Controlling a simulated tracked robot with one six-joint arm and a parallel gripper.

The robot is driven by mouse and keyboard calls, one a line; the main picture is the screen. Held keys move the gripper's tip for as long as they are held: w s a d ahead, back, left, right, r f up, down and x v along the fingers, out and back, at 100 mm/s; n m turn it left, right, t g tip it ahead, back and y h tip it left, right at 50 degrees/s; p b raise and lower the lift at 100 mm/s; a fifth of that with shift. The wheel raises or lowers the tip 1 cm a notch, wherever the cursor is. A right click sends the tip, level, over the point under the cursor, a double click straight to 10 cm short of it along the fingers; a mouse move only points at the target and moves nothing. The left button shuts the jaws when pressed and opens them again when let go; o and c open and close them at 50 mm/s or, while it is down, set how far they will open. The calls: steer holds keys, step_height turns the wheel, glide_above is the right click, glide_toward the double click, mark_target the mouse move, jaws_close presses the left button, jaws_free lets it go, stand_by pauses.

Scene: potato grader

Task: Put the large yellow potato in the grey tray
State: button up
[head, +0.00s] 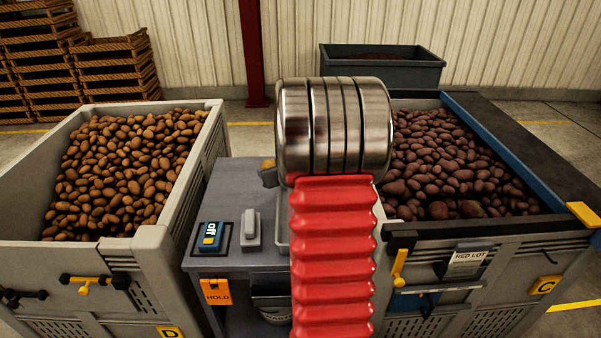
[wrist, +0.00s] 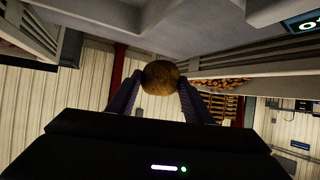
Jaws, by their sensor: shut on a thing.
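A large brownish-yellow potato (wrist: 160,78) is held between the two dark fingers of my gripper (wrist: 159,84) in the wrist view. In the head view only a sliver of the potato (head: 267,164) and part of my gripper (head: 270,178) show at the left of my arm, above the far part of the grey table. My red and metal arm hides the rest. A pale grey edge (head: 283,236), perhaps of the grey tray, shows on the table beside my arm; its inside is hidden.
The grey table (head: 226,187) carries a switch box reading "off" (head: 210,236) and a small grey block (head: 250,228). A crate of brown potatoes (head: 212,130) stands left. A crate of reddish potatoes (head: 410,226) stands right. A dark bin (head: 385,72) is behind.

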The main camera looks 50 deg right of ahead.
steer(key=w+a+n+y, duration=0.1)
steer(key=w+a, duration=0.6)
steer(key=a, duration=0.5)
steer(key=w+a+n+t+y, duration=0.1)
steer(key=a+n+y, duration=0.2)
steer(key=a, duration=2.8)
steer(key=shift+w+a+n+y, duration=0.15)
steer(key=shift+w+n+y, duration=0.1)
steer(key=shift+n+y, duration=0.2)
